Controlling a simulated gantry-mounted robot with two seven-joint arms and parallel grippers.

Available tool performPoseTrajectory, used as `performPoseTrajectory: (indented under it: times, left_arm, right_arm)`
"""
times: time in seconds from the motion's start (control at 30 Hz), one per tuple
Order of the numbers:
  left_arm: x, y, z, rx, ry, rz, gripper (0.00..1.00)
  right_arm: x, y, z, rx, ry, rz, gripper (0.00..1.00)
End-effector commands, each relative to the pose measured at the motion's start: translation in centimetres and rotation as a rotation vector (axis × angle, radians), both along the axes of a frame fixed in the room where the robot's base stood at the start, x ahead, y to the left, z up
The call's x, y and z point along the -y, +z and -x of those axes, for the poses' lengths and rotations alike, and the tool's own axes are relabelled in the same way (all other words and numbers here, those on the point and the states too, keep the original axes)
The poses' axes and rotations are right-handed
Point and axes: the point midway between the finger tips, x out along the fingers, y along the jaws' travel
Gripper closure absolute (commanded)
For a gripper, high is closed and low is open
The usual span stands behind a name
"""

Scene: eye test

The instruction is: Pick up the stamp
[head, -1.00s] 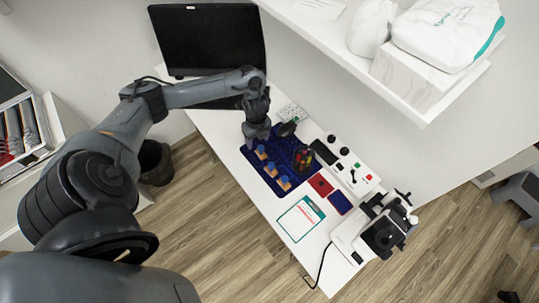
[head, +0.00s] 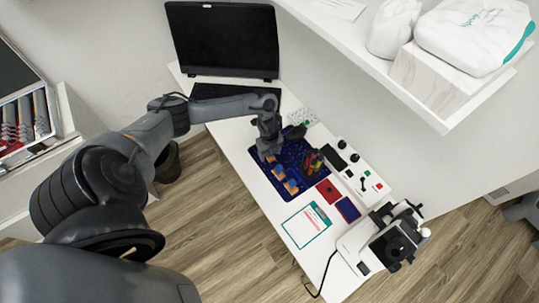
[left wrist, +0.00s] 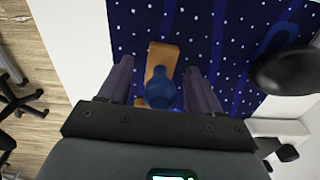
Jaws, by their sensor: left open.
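Several small stamps with wooden bases and blue handles stand in a row on a dark blue starry mat (head: 255,160) in the head view. The nearer ones (head: 278,173) and (head: 291,187) show clear. My left gripper (head: 268,153) is over the farthest stamp and partly hides it. In the left wrist view, my left gripper (left wrist: 160,66) is open, with a finger on each side of a stamp (left wrist: 160,90). The stamp's round blue handle is between the fingers, with gaps at both sides. Its wooden base lies below. My right gripper is not in view.
Right of the stamps are a dark holder with colourful items (head: 313,162), a red pad (head: 328,190) and a blue pad (head: 347,208). A laptop (head: 222,40) is at the back, under a white shelf's level (head: 440,110).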

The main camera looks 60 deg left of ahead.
Motion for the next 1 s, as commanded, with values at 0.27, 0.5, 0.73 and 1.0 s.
performPoseTrajectory:
  times: [0.27, 0.5, 0.73, 1.0]
  left_arm:
    - [-0.05, -0.77, 0.02, 0.000, -0.001, -0.001, 0.36]
    - [-0.05, -0.76, 0.02, 0.000, 0.000, -0.001, 0.61]
    - [-0.05, -0.75, 0.02, 0.000, 0.000, -0.001, 0.96]
    - [-0.07, -0.66, 0.00, 0.000, 0.000, -0.001, 0.97]
  right_arm:
    - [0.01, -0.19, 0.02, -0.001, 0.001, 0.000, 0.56]
    - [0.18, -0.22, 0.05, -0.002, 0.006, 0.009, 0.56]
    - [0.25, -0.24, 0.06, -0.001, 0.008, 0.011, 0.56]
    - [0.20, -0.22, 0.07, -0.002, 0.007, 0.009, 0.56]
